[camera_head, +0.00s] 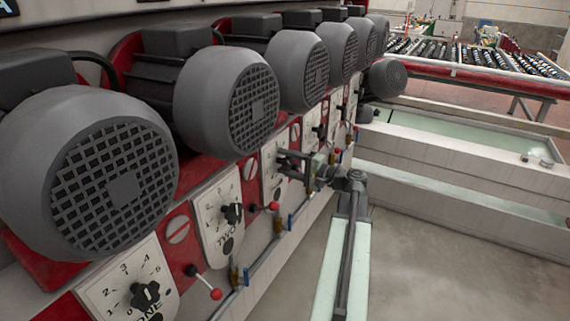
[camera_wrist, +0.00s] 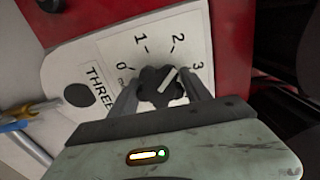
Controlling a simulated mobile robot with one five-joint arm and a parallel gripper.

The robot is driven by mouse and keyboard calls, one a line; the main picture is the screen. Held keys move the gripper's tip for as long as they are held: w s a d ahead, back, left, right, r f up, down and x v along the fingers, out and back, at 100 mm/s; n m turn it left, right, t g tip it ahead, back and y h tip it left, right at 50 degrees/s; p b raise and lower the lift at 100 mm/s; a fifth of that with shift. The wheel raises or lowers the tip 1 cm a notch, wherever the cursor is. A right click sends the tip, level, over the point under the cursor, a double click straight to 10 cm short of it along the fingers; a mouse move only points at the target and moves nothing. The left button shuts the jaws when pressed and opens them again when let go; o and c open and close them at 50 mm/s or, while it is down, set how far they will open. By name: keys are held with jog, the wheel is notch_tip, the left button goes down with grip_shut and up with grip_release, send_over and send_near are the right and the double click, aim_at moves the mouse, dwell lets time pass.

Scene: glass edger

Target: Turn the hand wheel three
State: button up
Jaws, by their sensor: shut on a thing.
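The hand wheel three is a black lobed knob (camera_wrist: 158,88) on a white dial plate marked THREE (camera_wrist: 75,62) with numbers 0 to 3 showing. A white line on the knob points between 2 and 3. My gripper (camera_wrist: 163,98) is shut on this knob in the wrist view, one finger on each side. In the head view my gripper (camera_head: 290,163) reaches to the plate three (camera_head: 271,183) from the right. The gripper hides the knob there.
Dial plate two (camera_head: 218,226) and dial plate one (camera_head: 122,288) are nearer on the red panel. Red-tipped levers (camera_head: 272,206) and blue-handled valves (camera_head: 291,222) stick out beside the dials. Large grey motors (camera_head: 230,100) overhang the panel. Open floor (camera_head: 450,260) lies to the right.

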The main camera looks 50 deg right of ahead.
jog(key=shift+f+n, duration=0.1)
jog(key=shift+n, duration=0.5)
jog(key=o, duration=1.4)
jog(key=shift+c, duration=0.2)
jog(key=v, duration=0.8)
